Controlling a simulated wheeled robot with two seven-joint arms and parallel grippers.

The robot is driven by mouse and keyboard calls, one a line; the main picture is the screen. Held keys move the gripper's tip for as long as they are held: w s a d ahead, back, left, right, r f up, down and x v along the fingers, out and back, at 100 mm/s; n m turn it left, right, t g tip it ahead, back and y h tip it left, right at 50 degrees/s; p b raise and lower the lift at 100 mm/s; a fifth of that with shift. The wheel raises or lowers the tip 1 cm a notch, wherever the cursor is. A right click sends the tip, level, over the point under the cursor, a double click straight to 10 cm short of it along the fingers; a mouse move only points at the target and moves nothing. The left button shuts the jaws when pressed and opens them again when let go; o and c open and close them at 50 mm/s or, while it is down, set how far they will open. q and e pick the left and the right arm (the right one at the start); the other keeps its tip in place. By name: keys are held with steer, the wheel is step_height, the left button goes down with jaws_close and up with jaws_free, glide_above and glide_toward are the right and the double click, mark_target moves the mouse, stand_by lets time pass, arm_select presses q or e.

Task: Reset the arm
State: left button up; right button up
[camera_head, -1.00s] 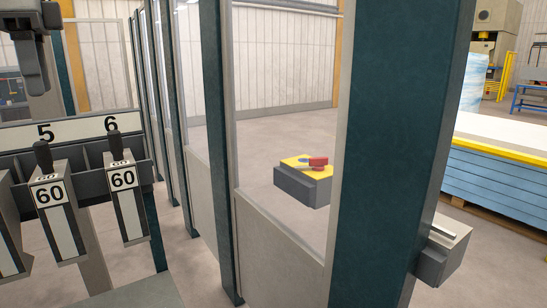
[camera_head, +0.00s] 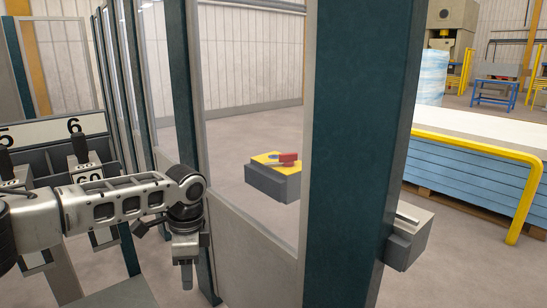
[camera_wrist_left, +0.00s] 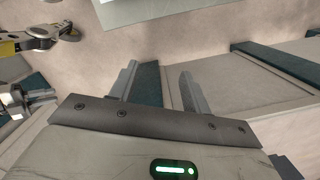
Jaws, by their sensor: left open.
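My left arm comes in from the left in the head view, and my left gripper (camera_head: 187,278) hangs from it, pointing down in front of the fence panel's lower left. The left wrist view shows both fingers of the gripper (camera_wrist_left: 158,82) spread apart with nothing between them, so it is open and empty. In the head view I cannot see a gap between the fingers. My right gripper is not in view.
A teal post (camera_head: 349,150) stands close by, right of centre. A grey box with a yellow top and red handle (camera_head: 274,181) shows past the fence panel. A yellow rail (camera_head: 480,147) borders the blue stack. Labelled tool holders (camera_head: 82,160) stand partly behind my arm.

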arm_select(q)
steer(key=s+d+f+n+t+h, duration=0.2)
steer(key=s+d+f+h, duration=0.4)
steer(key=d+f, duration=0.4)
steer(key=s+d+f+n+t+h, duration=0.1)
steer(key=s+d+f+h, duration=0.2)
steer(key=s+d+f, duration=0.75)
steer(key=s+a+f+n+t+y, duration=0.1)
steer(key=s+a+n+t+y, duration=0.1)
steer(key=a, duration=0.7)
steer(key=s+a+f+n+t+y, duration=0.1)
steer(key=s+a+n+t+y, duration=0.2)
steer(key=s+a+n+t, duration=0.2)
steer(key=s+a+n, duration=0.2)
steer(key=s+a, duration=0.1)
steer(key=a, duration=0.1)
steer(key=shift+a+n, duration=0.15)
steer(key=shift+n, duration=0.15)
steer(key=shift+c, duration=1.2)
steer(key=shift+a, duration=0.1)
